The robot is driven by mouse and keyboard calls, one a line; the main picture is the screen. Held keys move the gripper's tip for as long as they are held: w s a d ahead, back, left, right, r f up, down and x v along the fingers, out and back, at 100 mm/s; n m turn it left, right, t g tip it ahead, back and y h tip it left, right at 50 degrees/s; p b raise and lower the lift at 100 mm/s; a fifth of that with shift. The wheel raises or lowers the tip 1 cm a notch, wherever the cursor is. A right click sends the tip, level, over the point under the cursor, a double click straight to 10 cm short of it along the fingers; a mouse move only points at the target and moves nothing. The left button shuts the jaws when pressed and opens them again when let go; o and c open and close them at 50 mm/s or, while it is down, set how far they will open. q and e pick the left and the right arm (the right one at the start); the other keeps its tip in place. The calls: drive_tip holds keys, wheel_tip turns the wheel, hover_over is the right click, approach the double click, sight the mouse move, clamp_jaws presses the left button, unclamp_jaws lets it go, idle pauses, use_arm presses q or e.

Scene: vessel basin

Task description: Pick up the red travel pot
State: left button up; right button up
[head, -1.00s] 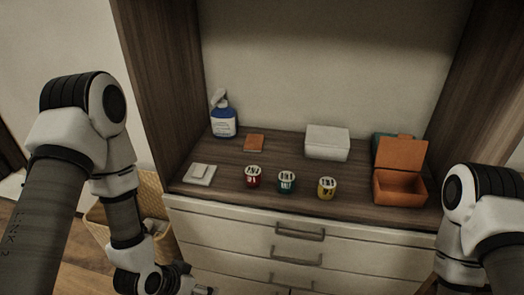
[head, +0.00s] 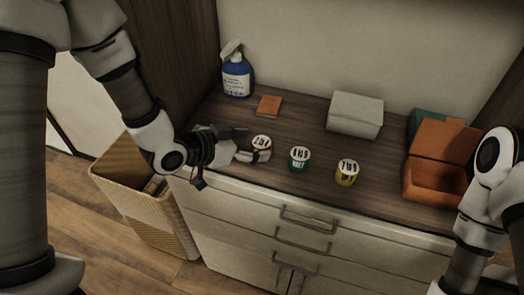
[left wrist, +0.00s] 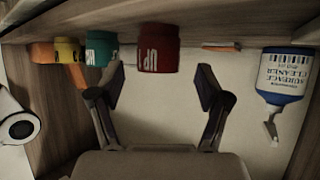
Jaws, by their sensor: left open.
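The red travel pot (head: 262,141) with a white patterned lid stands near the front edge of the cabinet top in the head view, partly hidden by my left gripper (head: 250,144). In the left wrist view, which looks upside down, the red pot (left wrist: 158,48) shows between and slightly beyond the open fingers of my left gripper (left wrist: 160,82). The fingers stand apart on either side, with nothing held. My right gripper is out of view; only part of the right arm shows.
A teal pot (head: 299,159) stands close to the right, then a yellow pot (head: 346,173). Behind are a spray bottle (head: 236,78), an orange sponge-like block (head: 269,105) and a white box (head: 355,115). An open orange box (head: 435,182) stands right; a wicker basket (head: 150,210) is below left.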

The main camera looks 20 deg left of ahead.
sight(260, 143)
use_arm(q)
drive_tip(key=x, duration=0.3)
drive_tip(key=shift+w+d, duration=0.1)
drive_tip(key=shift+d, duration=0.1)
drive_tip(key=shift+a, duration=0.15)
drive_tip(key=c, duration=1.1)
drive_tip(key=shift+r, duration=0.2)
